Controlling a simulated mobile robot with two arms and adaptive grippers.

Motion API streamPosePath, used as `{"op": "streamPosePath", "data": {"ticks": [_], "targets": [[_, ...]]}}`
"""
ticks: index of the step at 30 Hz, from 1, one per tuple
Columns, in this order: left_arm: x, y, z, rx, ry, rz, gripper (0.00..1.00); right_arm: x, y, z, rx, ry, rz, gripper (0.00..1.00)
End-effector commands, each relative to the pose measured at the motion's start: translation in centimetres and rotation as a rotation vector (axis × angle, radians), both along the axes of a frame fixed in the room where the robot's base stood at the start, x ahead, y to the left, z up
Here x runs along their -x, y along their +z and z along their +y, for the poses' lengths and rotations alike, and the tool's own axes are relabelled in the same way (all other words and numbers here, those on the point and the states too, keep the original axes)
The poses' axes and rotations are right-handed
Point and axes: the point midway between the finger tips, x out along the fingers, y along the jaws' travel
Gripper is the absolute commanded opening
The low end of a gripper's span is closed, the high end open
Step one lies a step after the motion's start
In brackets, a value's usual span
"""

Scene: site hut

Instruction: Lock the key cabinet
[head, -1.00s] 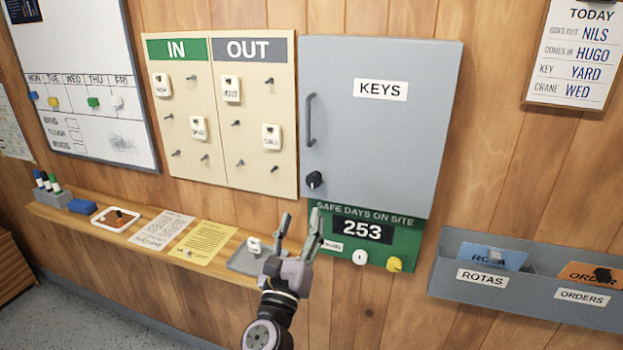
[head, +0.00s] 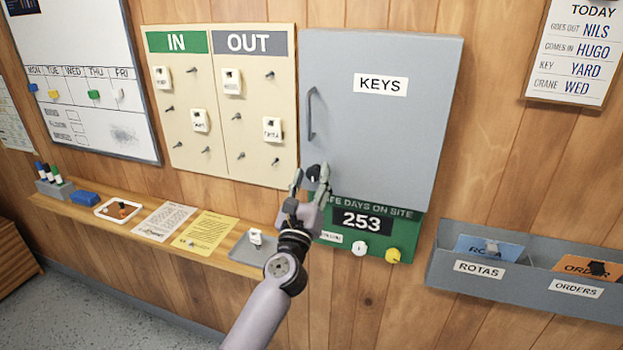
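The grey key cabinet (head: 400,130) hangs on the wood wall with its door shut, a KEYS label (head: 381,85) and a dark vertical handle (head: 311,113) on the left side. The black lock knob (head: 313,172) is at the door's lower left, partly hidden by my gripper. My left gripper (head: 311,178) is at the knob, one finger on each side of it. The fingers are apart; I cannot tell whether they touch the knob. My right gripper is not in view.
Below the cabinet is a green SAFE DAYS board (head: 398,228) with a white and a yellow knob. A narrow shelf (head: 150,240) with papers and trays runs left. A grey rack (head: 530,282) is at right. An IN/OUT pegboard (head: 222,150) adjoins the cabinet.

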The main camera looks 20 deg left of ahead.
Motion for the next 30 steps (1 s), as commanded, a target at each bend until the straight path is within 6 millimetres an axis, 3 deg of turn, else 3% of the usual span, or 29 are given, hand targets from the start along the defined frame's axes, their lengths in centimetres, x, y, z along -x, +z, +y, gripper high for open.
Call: {"op": "streamPosePath", "data": {"ticks": [19, 30], "targets": [[0.03, -0.03, 0.00, 0.000, 0.000, 0.000, 0.00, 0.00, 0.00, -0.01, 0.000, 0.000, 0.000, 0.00], [0.03, -0.01, 0.07, -0.061, 0.001, -0.002, 0.00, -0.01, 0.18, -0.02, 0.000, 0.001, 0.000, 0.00]]}}
